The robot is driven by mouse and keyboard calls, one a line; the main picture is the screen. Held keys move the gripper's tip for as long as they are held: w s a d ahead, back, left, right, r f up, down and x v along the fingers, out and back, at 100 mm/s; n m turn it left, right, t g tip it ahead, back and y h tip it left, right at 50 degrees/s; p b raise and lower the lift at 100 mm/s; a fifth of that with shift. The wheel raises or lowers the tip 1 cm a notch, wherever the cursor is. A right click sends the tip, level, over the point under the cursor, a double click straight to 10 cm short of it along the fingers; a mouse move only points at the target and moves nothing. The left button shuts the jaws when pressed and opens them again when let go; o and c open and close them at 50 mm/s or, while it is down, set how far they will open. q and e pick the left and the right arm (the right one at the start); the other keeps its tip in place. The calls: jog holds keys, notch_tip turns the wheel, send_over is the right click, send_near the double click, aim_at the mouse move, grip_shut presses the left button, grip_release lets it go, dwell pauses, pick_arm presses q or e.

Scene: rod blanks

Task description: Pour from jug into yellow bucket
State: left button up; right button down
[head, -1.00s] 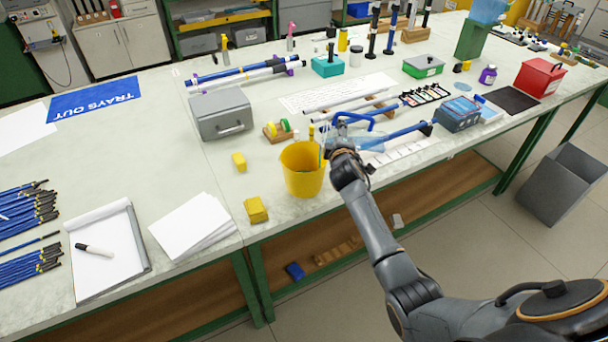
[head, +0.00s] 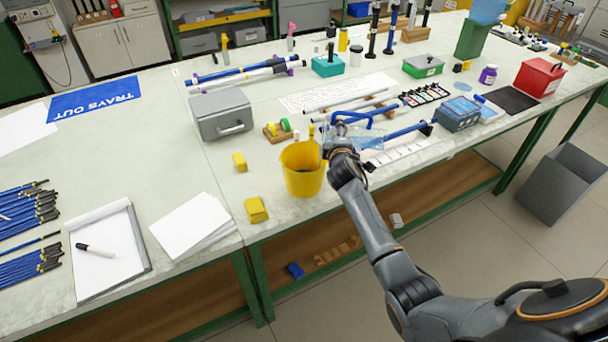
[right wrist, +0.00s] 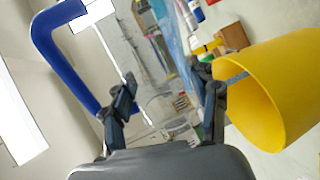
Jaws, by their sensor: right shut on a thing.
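The jug (head: 371,142) is clear with a blue handle and bluish water in it. My right gripper (head: 336,147) is shut on it, above the bench and just right of the yellow bucket (head: 303,176). The jug looks tilted, partly hidden by my gripper. In the right wrist view the jug's clear wall (right wrist: 135,62) is between the fingers of my right gripper (right wrist: 168,94), with the blue handle at the left. The yellow bucket (right wrist: 285,85) is at the right, beside a finger. The bucket stands upright; its bottom is hidden, and no stream is clear. My left gripper is out of view.
Yellow blocks (head: 256,209) lie left of the bucket near the bench's front edge. A grey box (head: 222,115) stands behind them. Rods (head: 345,102) and a blue box (head: 458,114) are behind and right of the jug. The bench left of the bucket has free room.

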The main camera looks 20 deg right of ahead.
jog(key=shift+r, duration=0.15)
jog(key=shift+a, duration=0.1)
dwell(0.4)
jog(key=shift+w+r+n, duration=0.1)
jog(key=shift+n, duration=0.2)
dwell(0.4)
jog(key=shift+a+h, duration=0.1)
jog(key=shift+h, duration=0.2)
dwell(1.5)
